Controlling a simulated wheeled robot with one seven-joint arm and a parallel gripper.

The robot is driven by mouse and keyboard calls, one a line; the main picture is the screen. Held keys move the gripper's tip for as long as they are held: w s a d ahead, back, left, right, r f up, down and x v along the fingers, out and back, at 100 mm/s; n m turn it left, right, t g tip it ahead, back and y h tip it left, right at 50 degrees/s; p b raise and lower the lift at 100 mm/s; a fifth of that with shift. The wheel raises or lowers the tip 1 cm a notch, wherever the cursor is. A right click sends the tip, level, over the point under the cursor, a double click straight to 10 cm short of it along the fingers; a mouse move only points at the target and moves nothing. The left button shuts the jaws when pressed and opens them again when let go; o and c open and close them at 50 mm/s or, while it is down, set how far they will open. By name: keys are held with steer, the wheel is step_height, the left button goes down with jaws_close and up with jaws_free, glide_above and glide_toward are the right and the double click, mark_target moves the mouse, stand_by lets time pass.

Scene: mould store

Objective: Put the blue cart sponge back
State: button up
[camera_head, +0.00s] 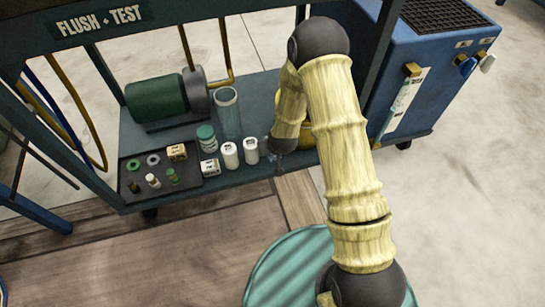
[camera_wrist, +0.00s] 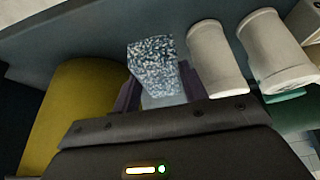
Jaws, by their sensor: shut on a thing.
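In the wrist view, a blue-and-white speckled block, which looks like the blue cart sponge (camera_wrist: 155,64), stands between the fingers of my gripper (camera_wrist: 159,92). The fingers are shut on its near end, and the speckled part sticks out beyond them. In the head view my gripper (camera_head: 279,163) is low at the front edge of the cart's lower shelf (camera_head: 190,192), just right of the white bottles. The sponge cannot be made out there. Whether it touches the shelf is unclear.
White bottles (camera_wrist: 217,58) stand close right of the sponge; a yellow container (camera_wrist: 72,112) is close left, mostly behind my arm in the head view. A clear cylinder (camera_head: 227,112), a green motor (camera_head: 158,98) and a tray of small parts (camera_head: 150,195) share the shelf.

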steer(key=shift+r, duration=0.1)
steer(key=shift+f+b, duration=1.3)
steer(key=shift+f, duration=0.95)
steer(key=shift+f, duration=0.15)
steer(key=o, duration=0.8)
steer(key=shift+o, duration=0.2)
steer(key=p+v, duration=0.6)
steer(key=v, duration=0.6)
steer(key=shift+r, duration=0.2)
